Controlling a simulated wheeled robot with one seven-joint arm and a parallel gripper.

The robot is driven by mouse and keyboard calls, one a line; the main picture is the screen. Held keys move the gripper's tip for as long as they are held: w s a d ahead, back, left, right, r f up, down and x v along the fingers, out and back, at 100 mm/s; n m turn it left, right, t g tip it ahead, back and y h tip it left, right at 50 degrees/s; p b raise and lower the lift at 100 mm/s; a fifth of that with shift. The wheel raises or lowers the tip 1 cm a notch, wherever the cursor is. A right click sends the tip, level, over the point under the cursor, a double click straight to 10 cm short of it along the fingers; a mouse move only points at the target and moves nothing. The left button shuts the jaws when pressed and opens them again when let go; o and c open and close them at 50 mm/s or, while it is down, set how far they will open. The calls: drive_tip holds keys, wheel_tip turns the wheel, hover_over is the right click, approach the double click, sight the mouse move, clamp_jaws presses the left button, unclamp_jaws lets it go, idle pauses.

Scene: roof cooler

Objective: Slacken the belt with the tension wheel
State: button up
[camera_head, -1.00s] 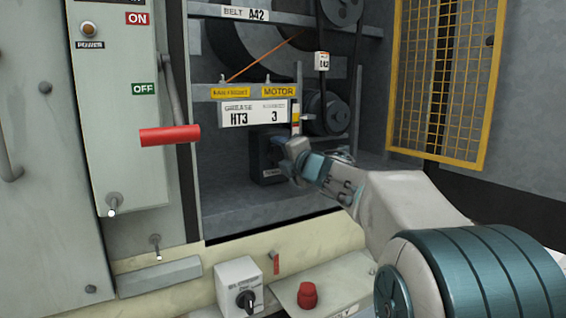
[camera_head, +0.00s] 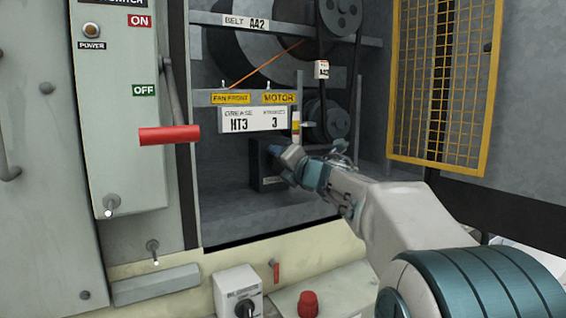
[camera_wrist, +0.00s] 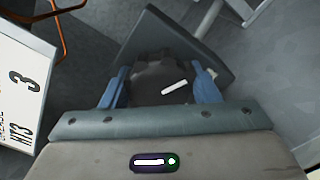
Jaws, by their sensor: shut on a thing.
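The tension wheel, a dark round knob (camera_wrist: 150,76) with a white mark on its face, sits in front of a dark block in the wrist view. My gripper (camera_wrist: 160,88) has its blue fingers on both sides of the wheel and is shut on it. In the head view my gripper (camera_head: 281,156) reaches into the cabinet at the dark block (camera_head: 262,172) and hides the wheel. The black belt (camera_head: 321,92) runs between the upper pulley (camera_head: 341,14) and the lower motor pulley (camera_head: 335,122). I cannot tell how tight it is.
A grease label plate (camera_head: 254,118) hangs just above my gripper; it is close on the left in the wrist view. A yellow mesh guard (camera_head: 440,80) stands open at right. A red-handled switch lever (camera_head: 169,135) is at left. The cabinet floor left of the block is clear.

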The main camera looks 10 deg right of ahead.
drive_tip(key=shift+a+f, duration=0.1)
drive_tip(key=o, duration=1)
drive_tip(key=shift+s+d, duration=0.2)
drive_tip(key=shift+s, duration=0.35)
drive_tip(key=p+v, duration=0.2)
drive_tip(key=v, duration=1)
drive_tip(key=shift+s, duration=0.35)
drive_tip(key=shift+d, duration=0.1)
